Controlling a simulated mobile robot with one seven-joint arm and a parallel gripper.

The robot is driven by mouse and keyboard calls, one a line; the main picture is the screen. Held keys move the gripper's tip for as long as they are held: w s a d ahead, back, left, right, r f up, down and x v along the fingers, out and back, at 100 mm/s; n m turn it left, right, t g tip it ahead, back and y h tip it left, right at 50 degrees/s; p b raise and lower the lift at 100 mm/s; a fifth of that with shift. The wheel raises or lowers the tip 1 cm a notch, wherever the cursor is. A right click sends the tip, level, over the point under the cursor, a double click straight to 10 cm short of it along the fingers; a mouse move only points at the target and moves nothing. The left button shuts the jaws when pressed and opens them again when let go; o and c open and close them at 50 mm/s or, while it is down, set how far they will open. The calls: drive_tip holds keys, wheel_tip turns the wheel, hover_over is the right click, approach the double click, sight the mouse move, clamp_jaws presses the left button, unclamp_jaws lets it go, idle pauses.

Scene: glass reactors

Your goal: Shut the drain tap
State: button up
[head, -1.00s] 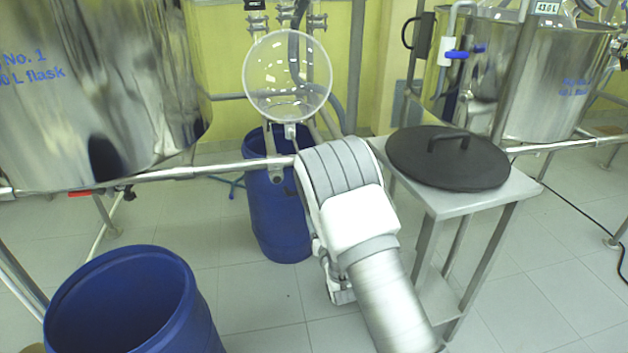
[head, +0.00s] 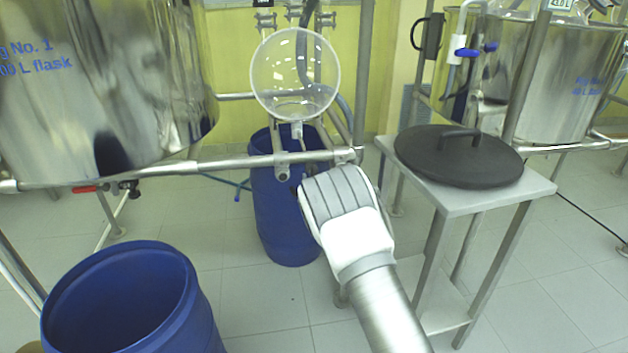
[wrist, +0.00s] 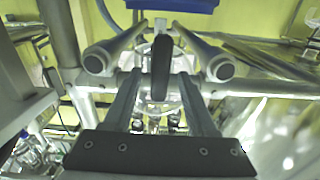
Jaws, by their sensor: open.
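A black lever-like piece (wrist: 160,68), which looks like the drain tap's handle, stands upright in the middle of the wrist view. My gripper (wrist: 158,80) is open, with one grey finger on each side of this piece. I cannot tell whether either finger touches it. In the head view my wrist and forearm hide the gripper and the tap's handle. The round glass vessel (head: 295,75) sits just above and behind my wrist, with a pale outlet (head: 297,130) at its bottom.
Two pipe ends (wrist: 95,65) (wrist: 222,68) flank the fingers closely. A blue barrel (head: 275,210) stands behind my wrist, another open one (head: 125,300) at front left. A small table (head: 450,200) with a black lid (head: 458,155) is at right. A red-handled valve (head: 85,188) sits under the left tank.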

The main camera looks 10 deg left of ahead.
drive_tip(key=shift+x, duration=1)
clamp_jaws()
